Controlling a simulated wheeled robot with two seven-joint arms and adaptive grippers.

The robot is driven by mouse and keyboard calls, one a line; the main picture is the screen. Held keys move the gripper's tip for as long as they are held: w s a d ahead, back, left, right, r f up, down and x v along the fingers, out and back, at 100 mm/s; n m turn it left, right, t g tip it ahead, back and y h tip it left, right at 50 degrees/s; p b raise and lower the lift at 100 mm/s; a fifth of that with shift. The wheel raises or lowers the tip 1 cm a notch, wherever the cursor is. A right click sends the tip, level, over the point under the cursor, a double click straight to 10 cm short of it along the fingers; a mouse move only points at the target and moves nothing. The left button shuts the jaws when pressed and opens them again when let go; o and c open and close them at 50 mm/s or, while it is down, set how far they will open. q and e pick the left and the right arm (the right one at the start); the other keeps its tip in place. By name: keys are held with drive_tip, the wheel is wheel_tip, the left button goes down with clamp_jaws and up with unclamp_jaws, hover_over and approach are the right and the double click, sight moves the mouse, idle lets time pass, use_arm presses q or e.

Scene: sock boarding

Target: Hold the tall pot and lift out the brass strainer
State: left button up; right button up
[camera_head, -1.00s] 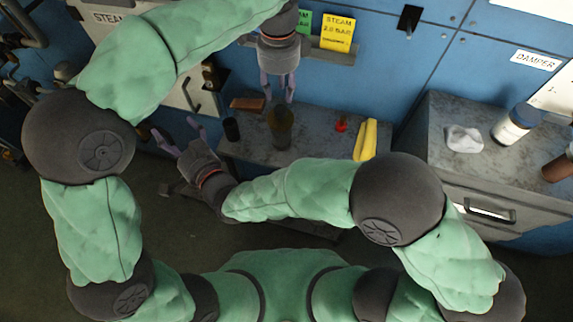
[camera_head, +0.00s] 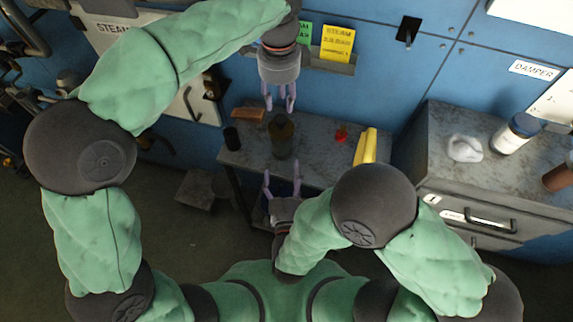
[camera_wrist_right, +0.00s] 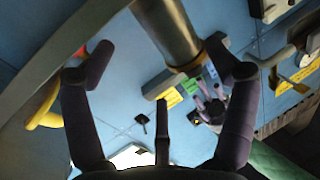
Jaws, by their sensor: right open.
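The tall pot (camera_head: 281,140) is a dark, olive-brown cylinder standing upright on the grey bench; it also shows in the right wrist view (camera_wrist_right: 168,30). A brass-coloured band, perhaps the strainer's rim (camera_wrist_right: 191,65), shows at the pot's end there; the strainer's body is hidden. My left gripper (camera_head: 280,105) is open and empty behind the pot, fingers pointing towards it, apart from it. My right gripper (camera_head: 283,180) is open in front of the bench, fingers pointing at the pot. In the wrist view the pot lies beyond the spread fingers, with no clear contact.
On the bench (camera_head: 315,165) stand a dark cup (camera_head: 232,138), a brown block (camera_head: 247,114), a small red item (camera_head: 341,134) and a yellow item (camera_head: 366,147). A cabinet (camera_head: 470,190) at right bears a white item and a bottle (camera_head: 514,134). Blue panels rise behind.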

sight(286, 149)
drive_tip(key=shift+w, duration=5.3)
